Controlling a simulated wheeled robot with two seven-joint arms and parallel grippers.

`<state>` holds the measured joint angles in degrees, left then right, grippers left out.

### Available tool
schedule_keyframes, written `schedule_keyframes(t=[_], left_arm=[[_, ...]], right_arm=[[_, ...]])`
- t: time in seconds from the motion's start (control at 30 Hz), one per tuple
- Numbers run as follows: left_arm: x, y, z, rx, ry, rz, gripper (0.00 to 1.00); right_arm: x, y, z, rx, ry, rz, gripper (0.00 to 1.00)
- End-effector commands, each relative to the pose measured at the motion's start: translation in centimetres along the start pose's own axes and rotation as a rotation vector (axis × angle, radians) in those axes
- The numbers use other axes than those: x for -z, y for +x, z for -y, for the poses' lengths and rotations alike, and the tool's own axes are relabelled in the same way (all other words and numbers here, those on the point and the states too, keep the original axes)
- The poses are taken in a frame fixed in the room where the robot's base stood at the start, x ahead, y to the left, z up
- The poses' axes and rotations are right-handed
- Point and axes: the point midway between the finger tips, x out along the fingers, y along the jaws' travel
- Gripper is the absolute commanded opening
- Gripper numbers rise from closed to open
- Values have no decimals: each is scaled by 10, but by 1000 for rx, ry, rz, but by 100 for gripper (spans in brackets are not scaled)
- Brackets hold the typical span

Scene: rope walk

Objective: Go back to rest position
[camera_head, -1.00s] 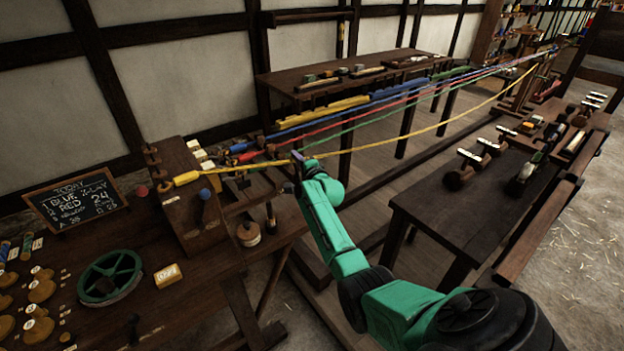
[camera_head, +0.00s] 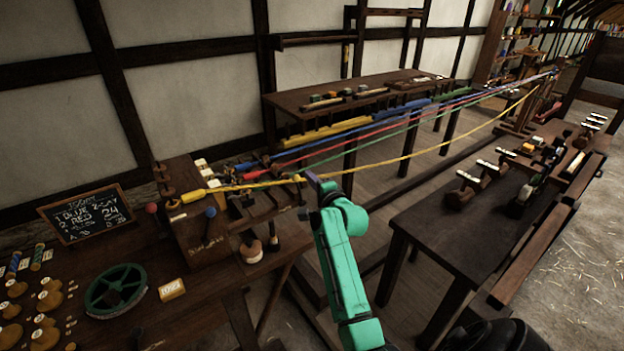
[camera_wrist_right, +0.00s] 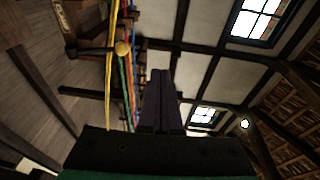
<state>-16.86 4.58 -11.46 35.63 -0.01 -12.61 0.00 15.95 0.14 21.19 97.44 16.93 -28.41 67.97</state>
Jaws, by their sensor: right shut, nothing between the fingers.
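My right arm reaches in from the bottom with its green links. Its right gripper (camera_head: 311,178) is small in the head view, beside the yellow rope (camera_head: 405,157) near the winding head's end of the ropes. I cannot tell whether it touches the rope. In the right wrist view the two dark fingers (camera_wrist_right: 160,100) are together with nothing between them. The ropes also show left of the fingers there, with the yellow rope (camera_wrist_right: 109,60) nearest the left. My left gripper is in neither view.
A wooden bench with a green wheel (camera_head: 115,290), spools and a chalkboard (camera_head: 86,214) is at left. A dark table (camera_head: 465,225) with tools is at right. A long back table (camera_head: 350,92) runs behind the ropes. Floor shows between the tables.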

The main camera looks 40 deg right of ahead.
Motion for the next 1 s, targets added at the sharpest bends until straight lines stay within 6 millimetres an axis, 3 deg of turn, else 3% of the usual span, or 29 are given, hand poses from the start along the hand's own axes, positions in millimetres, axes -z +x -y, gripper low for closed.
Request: schedule_keyframes(t=[0.1,0.37,0.67,0.77,0.87,1.0], left_arm=[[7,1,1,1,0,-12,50],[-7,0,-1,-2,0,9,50],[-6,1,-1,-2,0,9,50],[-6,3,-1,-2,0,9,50],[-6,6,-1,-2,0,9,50],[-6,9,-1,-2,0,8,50]], right_arm=[[0,-6,2,-1,0,-1,0],[0,-6,3,-1,0,-1,0],[-2,-5,-5,-15,-16,4,0],[-15,-3,-49,-92,-102,31,0],[-38,-10,-130,-228,-275,95,0],[-66,-48,-257,-426,-560,238,0]])
